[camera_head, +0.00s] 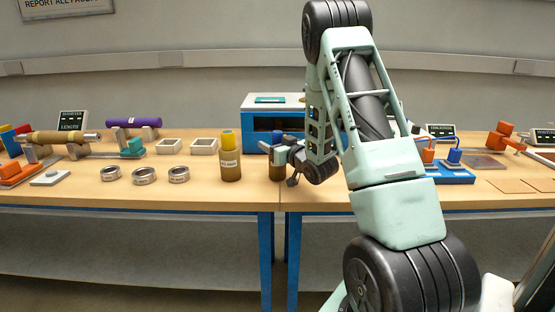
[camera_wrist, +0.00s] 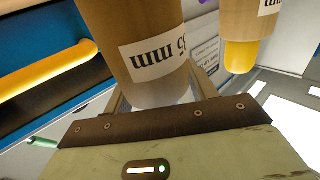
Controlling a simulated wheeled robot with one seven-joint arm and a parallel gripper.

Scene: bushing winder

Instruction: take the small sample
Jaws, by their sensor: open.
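Two brown cylindrical samples with white labels stand on the table. The taller-looking one has a yellow top (camera_head: 230,155); it also shows at the upper right of the wrist view (camera_wrist: 240,50). The other has a blue top (camera_head: 277,140), and my gripper (camera_head: 287,165) is right beside it, partly hiding it. In the wrist view a brown labelled sample (camera_wrist: 150,30) stands between the fingers of my gripper (camera_wrist: 160,95). Its label reads "mm" upside down; the number is cut off. The jaws are open around it, and I cannot tell whether they touch it.
A blue and white machine (camera_head: 260,103) stands close behind. Metal rings (camera_head: 144,175) and square frames (camera_head: 203,146) lie to the left, with a purple roll (camera_head: 134,122) on a stand. A blue tray (camera_head: 448,176) with small parts is to the right. The front table edge is clear.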

